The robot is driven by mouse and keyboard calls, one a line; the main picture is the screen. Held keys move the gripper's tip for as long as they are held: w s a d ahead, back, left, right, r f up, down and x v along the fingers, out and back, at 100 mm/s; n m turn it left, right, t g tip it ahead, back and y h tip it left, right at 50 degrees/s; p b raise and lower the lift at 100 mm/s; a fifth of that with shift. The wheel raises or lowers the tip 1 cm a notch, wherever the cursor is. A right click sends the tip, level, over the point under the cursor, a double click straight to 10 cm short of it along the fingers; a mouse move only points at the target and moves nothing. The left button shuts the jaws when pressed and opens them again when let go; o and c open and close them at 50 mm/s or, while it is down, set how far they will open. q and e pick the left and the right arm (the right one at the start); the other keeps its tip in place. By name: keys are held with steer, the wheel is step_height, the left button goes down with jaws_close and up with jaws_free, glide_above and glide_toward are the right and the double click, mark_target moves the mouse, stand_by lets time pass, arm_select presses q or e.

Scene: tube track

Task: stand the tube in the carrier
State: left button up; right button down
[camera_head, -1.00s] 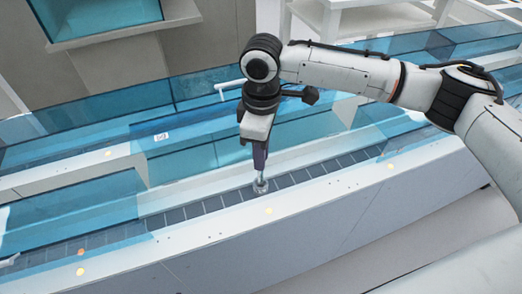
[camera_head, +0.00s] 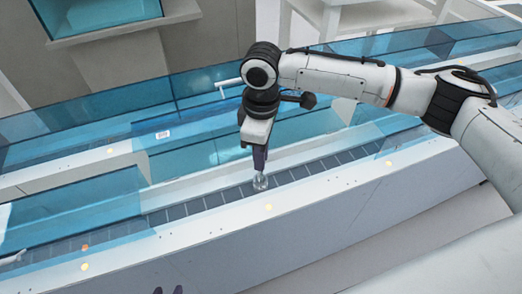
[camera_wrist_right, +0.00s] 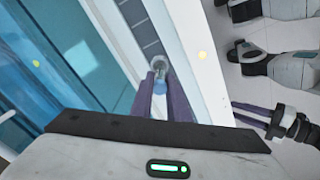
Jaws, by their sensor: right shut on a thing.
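My right gripper (camera_head: 259,170) points down over the dark track. In the right wrist view its two purple fingers (camera_wrist_right: 163,98) are shut on the blue-topped tube (camera_wrist_right: 160,86). The tube is upright or nearly so. A pale round piece, seemingly the carrier (camera_wrist_right: 157,66), shows at its lower end on the track; I cannot tell whether the tube is seated in it. In the head view a small clear piece (camera_head: 260,183) shows below the fingertips. My left gripper's fingertips (camera_head: 167,290) show at the bottom edge, apart and empty; it also shows in the wrist view (camera_wrist_right: 256,117).
The dark segmented track (camera_head: 205,204) runs diagonally between white rails (camera_head: 330,188). Blue transparent panels (camera_head: 75,210) stand along and over parts of it. A small orange spot (camera_head: 85,247) lies at the lower left. The floor in front is clear.

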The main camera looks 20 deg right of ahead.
steer(key=shift+f, duration=0.2)
stand_by(0.4)
steer(key=shift+f+p, duration=0.3)
steer(key=shift+p, duration=0.1)
steer(key=c, duration=1.6)
jaws_free()
